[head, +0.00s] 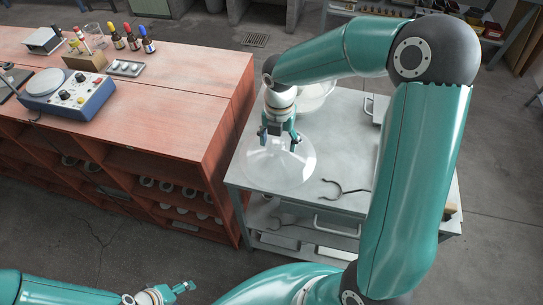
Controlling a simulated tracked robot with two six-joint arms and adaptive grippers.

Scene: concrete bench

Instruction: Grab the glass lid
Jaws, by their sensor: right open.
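The glass lid (268,170) is a clear, round, shallow dome lying on the grey metal side table at its left part. My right gripper (281,146) points down over the lid, its fingers apart around the lid's upper middle. I cannot tell whether the fingers touch the glass. The fingers and the wrist hide part of the lid's top. My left gripper (182,288) is low in the picture at the left of centre, away from the lid, and I cannot tell whether it is open or shut.
A clear glass bowl (318,97) stands behind my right wrist on the grey table (335,147). A metal ring clamp (335,187) lies right of the lid. The red bench (170,110) at left carries a blue hotplate device (68,100), dropper bottles and a small tray (125,68).

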